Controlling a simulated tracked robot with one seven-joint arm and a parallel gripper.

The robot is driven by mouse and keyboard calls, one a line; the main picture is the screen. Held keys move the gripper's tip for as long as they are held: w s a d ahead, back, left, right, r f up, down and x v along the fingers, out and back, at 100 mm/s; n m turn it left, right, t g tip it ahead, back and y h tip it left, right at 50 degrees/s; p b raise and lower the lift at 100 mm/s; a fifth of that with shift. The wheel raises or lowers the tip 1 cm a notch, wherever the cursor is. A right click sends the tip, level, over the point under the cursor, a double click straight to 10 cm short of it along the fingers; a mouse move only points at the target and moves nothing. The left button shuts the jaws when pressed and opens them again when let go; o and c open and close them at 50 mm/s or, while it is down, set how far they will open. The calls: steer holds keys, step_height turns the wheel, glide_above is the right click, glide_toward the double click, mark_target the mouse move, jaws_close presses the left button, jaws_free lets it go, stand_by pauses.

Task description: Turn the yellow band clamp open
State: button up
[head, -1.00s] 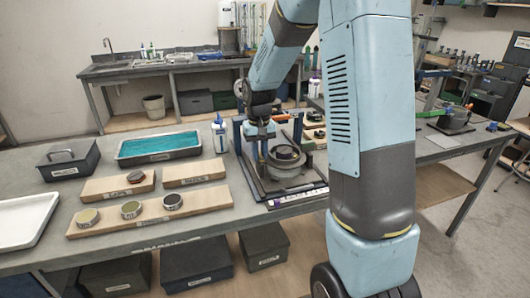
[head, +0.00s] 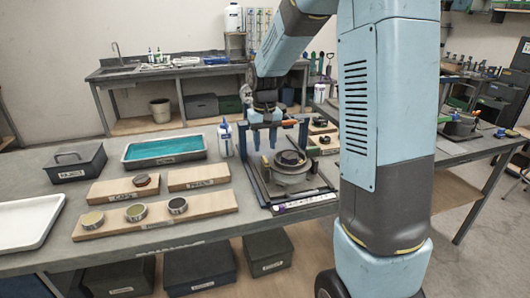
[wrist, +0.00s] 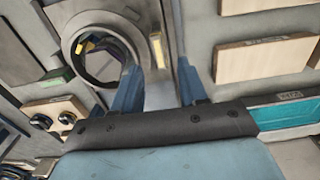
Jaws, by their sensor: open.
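The round grey clamp fixture (head: 290,183) stands on a dark base plate inside a frame with blue posts on the bench. In the wrist view its ring (wrist: 71,47) encloses a dark round opening, with a small yellow piece (wrist: 86,46) on the ring's inner edge. I take this yellow piece to be part of the band clamp; the rest of the band is not clear. In the wrist view my gripper (wrist: 158,62) shows beside the ring.
The frame's blue posts (head: 241,140) stand close around my gripper.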

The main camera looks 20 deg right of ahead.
steer(key=shift+r, duration=1.1)
steer(key=shift+r, duration=0.1)
steer(key=s+d+r+t, duration=0.1)
steer(key=s+r, duration=0.5)
steer(key=s, duration=0.8)
steer(key=s+r+t, duration=0.4)
steer(key=s+r, duration=0.2)
steer(key=s, duration=0.8)
steer(key=shift+d+t, duration=0.3)
steer(key=shift+d, duration=0.05)
steer(key=shift+w, duration=0.1)
